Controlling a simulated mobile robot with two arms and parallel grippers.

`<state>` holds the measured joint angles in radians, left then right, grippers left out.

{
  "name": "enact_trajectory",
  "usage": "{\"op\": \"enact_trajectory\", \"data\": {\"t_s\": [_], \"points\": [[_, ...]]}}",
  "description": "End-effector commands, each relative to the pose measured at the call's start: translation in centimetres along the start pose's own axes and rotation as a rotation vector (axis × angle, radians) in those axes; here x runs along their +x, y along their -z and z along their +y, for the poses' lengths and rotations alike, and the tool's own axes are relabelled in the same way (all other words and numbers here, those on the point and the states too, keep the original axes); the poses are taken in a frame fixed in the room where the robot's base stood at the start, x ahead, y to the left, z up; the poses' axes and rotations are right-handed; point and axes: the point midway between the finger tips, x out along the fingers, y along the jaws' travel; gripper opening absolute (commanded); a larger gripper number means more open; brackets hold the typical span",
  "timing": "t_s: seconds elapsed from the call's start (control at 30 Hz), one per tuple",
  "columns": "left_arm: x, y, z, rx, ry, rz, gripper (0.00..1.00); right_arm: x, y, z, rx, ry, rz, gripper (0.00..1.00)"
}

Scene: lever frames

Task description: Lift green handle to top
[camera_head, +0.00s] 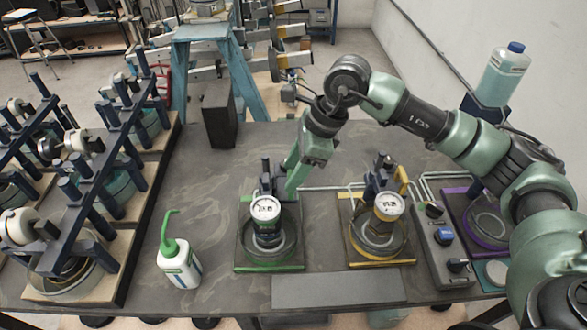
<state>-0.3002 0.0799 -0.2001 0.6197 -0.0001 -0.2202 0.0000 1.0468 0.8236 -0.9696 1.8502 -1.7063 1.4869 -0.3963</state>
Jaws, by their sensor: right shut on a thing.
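The lever frame with green trim (268,268) stands on the table at the centre of the head view, with a dark post and a round white-faced gauge (265,208) on it. My right gripper (291,187) reaches down from the upper right to the back right side of this frame. It is shut on the green handle, which is mostly hidden by the gripper, so its exact height is hard to tell. My left gripper is not in view.
A yellow-trimmed lever frame (380,262) with a yellow handle (402,180) stands to the right, then a grey switch box (440,245) and a purple-trimmed frame (462,222). A white bottle with a green spout (180,266) stands left. Dark racks (90,215) fill the far left.

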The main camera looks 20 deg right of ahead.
Motion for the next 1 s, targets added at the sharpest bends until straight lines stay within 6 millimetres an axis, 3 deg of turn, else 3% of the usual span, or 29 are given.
{"op": "enact_trajectory", "data": {"t_s": [0.3,0.6,0.63,0.7,1.0], "points": [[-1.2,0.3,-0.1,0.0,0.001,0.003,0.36,-4.7,-2.0,-0.3,-0.001,0.011,-0.008,0.0],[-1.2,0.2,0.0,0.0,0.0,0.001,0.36,-5.1,-2.2,-0.2,-0.002,0.011,-0.01,0.0],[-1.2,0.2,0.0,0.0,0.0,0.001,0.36,-5.1,-2.2,-0.2,-0.002,0.011,-0.01,0.53],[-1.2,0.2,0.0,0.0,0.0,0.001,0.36,-5.0,-2.2,-0.2,-0.001,0.01,-0.009,0.69],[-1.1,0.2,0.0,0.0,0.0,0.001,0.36,-4.8,-2.0,-0.1,0.0,0.004,-0.003,0.69]]}}
